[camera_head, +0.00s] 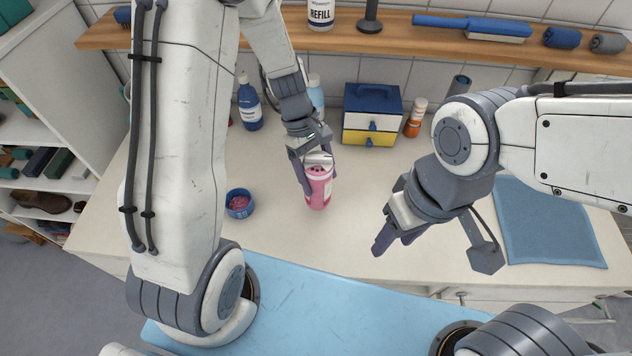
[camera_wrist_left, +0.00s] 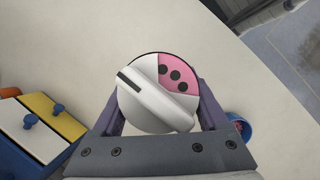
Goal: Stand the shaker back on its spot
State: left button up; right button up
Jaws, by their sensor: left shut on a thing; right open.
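The pink shaker (camera_head: 319,192) stands about upright on or just above the cream worktop; I cannot tell if its base touches. It has a pale label and a white lid with a pink section and dark holes, seen from above in the left wrist view (camera_wrist_left: 160,92). My left gripper (camera_head: 318,172) is shut on the shaker near its top, one finger on each side. My right gripper (camera_head: 388,240) is open and empty, above the worktop to the right of the shaker. No marked spot for the shaker is visible; the area under it is hidden.
A blue tub with pink contents (camera_head: 239,203) stands left of the shaker. Behind are a blue bottle (camera_head: 249,104), a blue-and-yellow drawer box (camera_head: 371,116) and an orange-and-white bottle (camera_head: 415,118). A blue cloth (camera_head: 550,222) lies at right. The worktop (camera_head: 340,240) in front is clear.

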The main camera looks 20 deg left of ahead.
pick_arm(q)
jog(key=shift+a+f, duration=0.2)
jog(key=shift+a, duration=0.05)
notch_tip(320, 180, down, 3)
jog(key=shift+f+p, duration=0.15)
jog(key=shift+p, duration=0.15)
jog(key=shift+f, duration=0.25)
